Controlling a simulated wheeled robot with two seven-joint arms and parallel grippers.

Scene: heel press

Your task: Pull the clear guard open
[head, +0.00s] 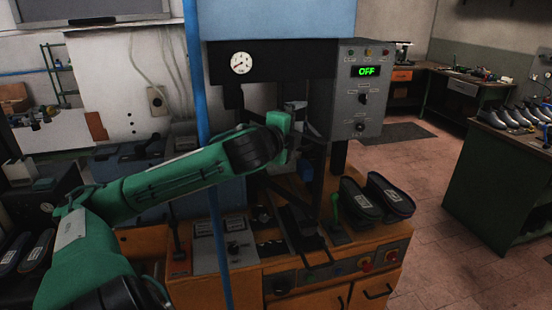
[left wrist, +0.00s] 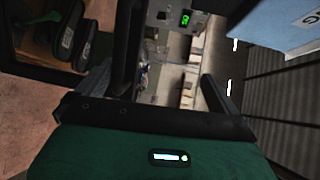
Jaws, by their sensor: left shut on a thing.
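The heel press stands in the middle of the head view, with its blue head (head: 270,18) above and its orange base (head: 345,258) below. The clear guard (head: 314,150) shows only as a thin dark frame in front of the press opening; its clear panel is hard to make out. My left gripper (head: 302,134) is at the guard, shut on it, with the exact grip partly hidden by my green hand. In the left wrist view, dark bars stand past my green hand and the grip is unclear. My right gripper is not in view.
A control box (head: 350,90) reading OFF is right of the gripper. A green lever (head: 336,212) and dark shoes (head: 376,200) sit on the press base. A blue post (head: 206,160) rises near my left arm. Open floor (head: 430,220) lies at right, before a green bench (head: 505,180).

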